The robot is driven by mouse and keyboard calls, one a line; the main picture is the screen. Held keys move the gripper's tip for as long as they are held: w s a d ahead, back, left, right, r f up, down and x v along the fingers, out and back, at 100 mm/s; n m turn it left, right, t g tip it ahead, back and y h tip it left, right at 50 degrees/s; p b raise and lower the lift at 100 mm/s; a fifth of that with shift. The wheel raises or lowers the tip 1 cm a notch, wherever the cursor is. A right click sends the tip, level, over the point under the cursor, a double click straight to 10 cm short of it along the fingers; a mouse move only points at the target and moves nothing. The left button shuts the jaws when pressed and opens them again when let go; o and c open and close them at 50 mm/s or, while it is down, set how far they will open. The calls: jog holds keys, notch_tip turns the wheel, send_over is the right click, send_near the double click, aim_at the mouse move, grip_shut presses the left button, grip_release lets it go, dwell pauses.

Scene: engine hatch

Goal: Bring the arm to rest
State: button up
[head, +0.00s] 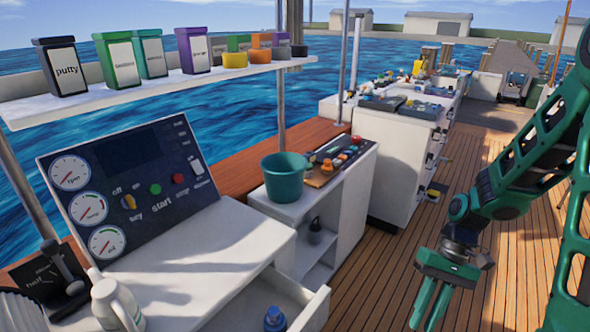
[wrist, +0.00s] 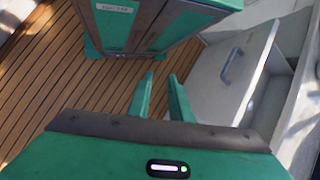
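My gripper (head: 432,305) is at the lower right in the head view, at the end of my green arm. It hangs over the wooden deck with its fingers pointing down, and the lower fingertips run near the bottom edge. In the wrist view my gripper (wrist: 160,82) shows two green fingers with a clear gap between them and nothing held. Deck planks show beyond the fingertips.
A console (head: 125,180) with gauges and an open drawer (head: 295,295) stands left of my gripper. The drawer also shows at right in the wrist view (wrist: 235,75). A teal bucket (head: 284,177) sits on a counter. The deck (head: 390,270) around my gripper is clear.

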jog(key=s+d+r+m+t+h, duration=0.2)
jog(key=s+d+r, duration=0.4)
jog(key=r, duration=0.2)
jog(key=s+d+r+m+t+h, duration=0.1)
jog(key=s+d+r+m+t, duration=0.2)
jog(key=s+d+r, duration=0.3)
notch_tip(320, 180, up, 2)
jog(key=shift+h, duration=0.4)
jog(key=shift+w+f, duration=0.25)
jog(key=shift+w, duration=0.4)
